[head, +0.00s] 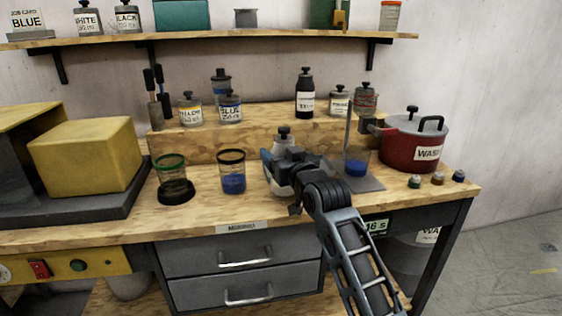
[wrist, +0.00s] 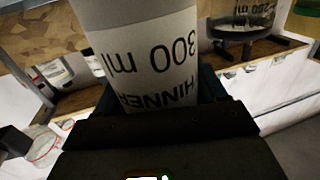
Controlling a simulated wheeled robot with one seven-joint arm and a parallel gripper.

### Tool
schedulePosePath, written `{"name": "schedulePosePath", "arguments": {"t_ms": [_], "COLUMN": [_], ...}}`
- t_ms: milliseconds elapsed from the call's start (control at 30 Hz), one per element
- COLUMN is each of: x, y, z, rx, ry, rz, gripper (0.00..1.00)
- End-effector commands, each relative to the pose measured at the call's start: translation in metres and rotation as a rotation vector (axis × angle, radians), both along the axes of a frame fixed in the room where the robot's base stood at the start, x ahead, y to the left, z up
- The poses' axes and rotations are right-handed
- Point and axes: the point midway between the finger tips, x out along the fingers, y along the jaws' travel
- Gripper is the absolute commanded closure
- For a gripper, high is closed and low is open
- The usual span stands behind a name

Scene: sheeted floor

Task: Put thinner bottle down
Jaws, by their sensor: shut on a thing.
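A cup with blue liquid (head: 233,183) and a green-rimmed cup (head: 171,167) stand to the left. A beaker with blue liquid (head: 356,167) on a grey plate and a red pot (head: 413,147) stand to the right. A raised shelf (head: 230,146) with several bottles is behind.

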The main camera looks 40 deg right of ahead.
Motion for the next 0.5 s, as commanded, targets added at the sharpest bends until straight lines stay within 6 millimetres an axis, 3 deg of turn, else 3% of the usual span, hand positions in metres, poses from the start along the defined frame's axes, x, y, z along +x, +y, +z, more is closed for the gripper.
{"name": "schedulePosePath", "arguments": {"t_ms": [167,500], "x": [0.000,0.000], "y": [0.000,0.000], "z": [-0.018,-0.021], "rx": [-0.002,-0.002], "ry": [-0.002,-0.003], "rz": [0.000,0.000], "gripper": [0.86,0.86]}}
